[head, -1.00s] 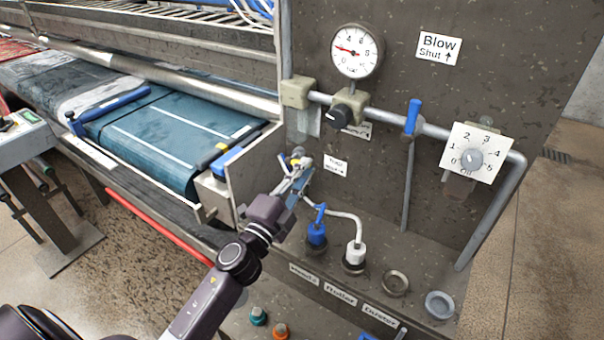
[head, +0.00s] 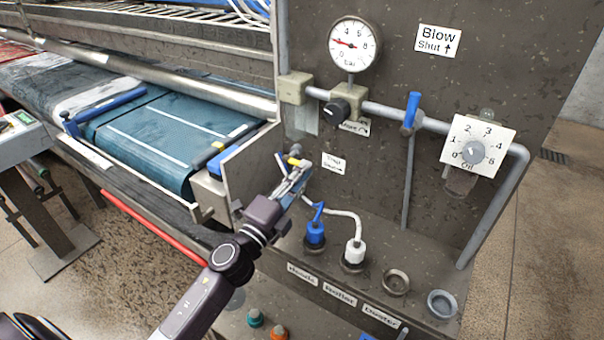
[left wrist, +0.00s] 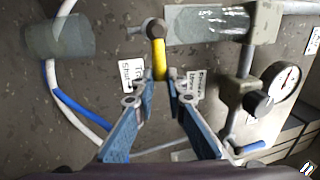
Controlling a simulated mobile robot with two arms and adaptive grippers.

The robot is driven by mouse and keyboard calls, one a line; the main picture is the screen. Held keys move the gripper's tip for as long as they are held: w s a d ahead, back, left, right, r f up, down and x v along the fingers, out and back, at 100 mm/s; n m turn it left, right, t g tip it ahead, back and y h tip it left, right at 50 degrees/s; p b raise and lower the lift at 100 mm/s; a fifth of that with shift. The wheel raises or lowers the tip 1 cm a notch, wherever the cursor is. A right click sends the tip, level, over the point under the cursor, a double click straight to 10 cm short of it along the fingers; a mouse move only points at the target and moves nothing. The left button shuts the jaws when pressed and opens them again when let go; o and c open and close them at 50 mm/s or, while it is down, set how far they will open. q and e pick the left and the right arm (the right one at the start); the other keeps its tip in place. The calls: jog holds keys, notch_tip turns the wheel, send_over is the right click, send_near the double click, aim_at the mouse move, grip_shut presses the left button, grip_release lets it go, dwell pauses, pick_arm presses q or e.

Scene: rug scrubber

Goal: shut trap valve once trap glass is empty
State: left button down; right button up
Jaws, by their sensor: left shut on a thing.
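The trap valve's yellow lever (left wrist: 159,58) stands between my left gripper's blue fingertips in the left wrist view. The lever also shows in the head view (head: 296,162). My left gripper (head: 292,175) is shut on this lever; it fills the middle of the left wrist view (left wrist: 160,82). The trap glass (left wrist: 205,22) is a pale greenish clear cylinder between the valve and a beige fitting; I make out no clear liquid level in it. My right gripper is out of view.
A "Trap Shut" label (head: 333,163) with an arrow is beside the valve. A pressure gauge (head: 354,44), black knob (head: 337,109), blue blow lever (head: 413,108) and oil dial (head: 473,151) are on the panel. Blue and white plugs (head: 355,253) with a hose stand below right.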

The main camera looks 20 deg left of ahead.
pick_arm(q)
jog(key=c, duration=2)
grip_release()
jog(key=shift+f, duration=0.15)
jog(key=shift+o, duration=0.2)
jog(key=v, duration=1.2)
jog(key=shift+s, duration=0.1)
jog(key=b+v, duration=0.3)
jog(key=v, duration=0.5)
jog(key=shift+s, duration=0.4)
